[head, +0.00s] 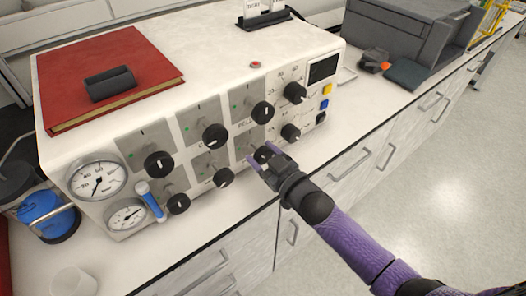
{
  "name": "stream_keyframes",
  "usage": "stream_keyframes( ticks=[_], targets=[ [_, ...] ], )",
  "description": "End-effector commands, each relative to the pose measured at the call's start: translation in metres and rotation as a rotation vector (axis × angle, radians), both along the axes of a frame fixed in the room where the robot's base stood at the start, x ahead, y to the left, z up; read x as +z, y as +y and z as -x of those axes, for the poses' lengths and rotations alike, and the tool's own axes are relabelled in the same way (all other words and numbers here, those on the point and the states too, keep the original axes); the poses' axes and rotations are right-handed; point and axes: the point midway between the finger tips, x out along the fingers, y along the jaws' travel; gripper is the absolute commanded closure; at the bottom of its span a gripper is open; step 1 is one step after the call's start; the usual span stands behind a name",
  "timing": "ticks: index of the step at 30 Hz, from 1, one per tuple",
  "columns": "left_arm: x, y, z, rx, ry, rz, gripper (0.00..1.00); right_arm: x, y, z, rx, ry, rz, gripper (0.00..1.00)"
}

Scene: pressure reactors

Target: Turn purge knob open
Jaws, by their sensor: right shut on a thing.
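The white reactor control box (190,70) stands on the counter, with two rows of black knobs on its sloped front. My right gripper (262,156) reaches in from the lower right. Its purple fingers are shut on the lower-row black knob (264,152), one on each side of it. The labels are too small to read, so I cannot tell which knob is the purge knob. The gripper's fingers partly hide the held knob and its pointer. My left gripper is not in view.
Other knobs sit close by: one above (262,112), one to the left (223,177) and one to the right (290,132). Two gauges (97,180) and a blue-handled valve (150,200) are at the left. A red book (75,70) lies on the box.

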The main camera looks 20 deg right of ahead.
Motion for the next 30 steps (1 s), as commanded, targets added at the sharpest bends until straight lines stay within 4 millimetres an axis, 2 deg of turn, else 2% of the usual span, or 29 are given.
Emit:
stream_keyframes(
  ticks=[18,30],
  targets=[
    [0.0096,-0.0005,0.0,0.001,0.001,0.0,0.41,-0.0004,-0.0009,0.0,0.0,-0.192,0.538,0.95],
    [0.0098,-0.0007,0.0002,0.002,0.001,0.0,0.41,-0.0002,-0.0015,-0.0001,0.0,-0.279,0.777,0.95]
  ],
)
